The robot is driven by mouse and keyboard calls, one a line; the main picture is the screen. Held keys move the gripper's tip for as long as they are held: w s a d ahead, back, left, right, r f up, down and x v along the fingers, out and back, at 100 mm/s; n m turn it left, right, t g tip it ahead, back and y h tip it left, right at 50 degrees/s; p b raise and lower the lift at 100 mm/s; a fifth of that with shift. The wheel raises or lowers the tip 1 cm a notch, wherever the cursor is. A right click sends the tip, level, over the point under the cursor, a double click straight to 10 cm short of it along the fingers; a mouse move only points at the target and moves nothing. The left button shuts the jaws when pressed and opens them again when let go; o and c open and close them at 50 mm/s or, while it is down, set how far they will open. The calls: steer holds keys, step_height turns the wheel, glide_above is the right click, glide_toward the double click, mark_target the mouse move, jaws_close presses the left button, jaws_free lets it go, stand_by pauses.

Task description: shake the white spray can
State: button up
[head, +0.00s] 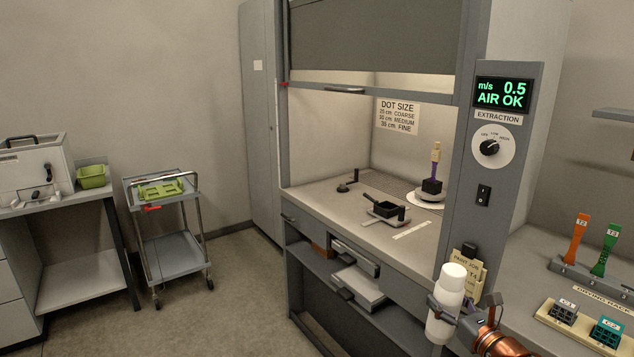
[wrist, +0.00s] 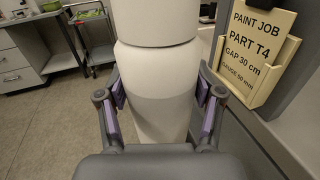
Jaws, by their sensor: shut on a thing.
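The white spray can (head: 447,303) is at the lower right of the head view, slightly tilted, with a rounded white cap. It fills the middle of the wrist view (wrist: 157,92). My gripper (wrist: 158,92) is shut on the can, with purple-padded fingers on both sides of its body. In the head view my gripper (head: 443,308) holds the can up in front of the fume hood's right post.
The fume hood (head: 390,222) behind holds a black tray (head: 384,208) and a purple-and-black part on a white turntable (head: 428,198). A job card (wrist: 258,45) is close to the can's right. A drying rack (head: 577,271) stands at right. A trolley (head: 178,262) and open floor are at left.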

steer(key=w+a+f+n+g+y+p, duration=0.1)
steer(key=a+f, duration=0.1)
steer(key=a, duration=0.4)
steer(key=w+a+f+n+g+y, duration=0.1)
steer(key=a+f+y, duration=0.15)
steer(key=a, duration=0.35)
steer(key=shift+r, duration=3.45)
step_height(320, 180, down, 7)
steer(key=shift+w+a+f, duration=0.15)
steer(key=shift+w+a, duration=0.05)
steer(key=shift+a, duration=0.15)
steer(key=shift+r, duration=3.65)
step_height(320, 180, down, 7)
stand_by(0.5)
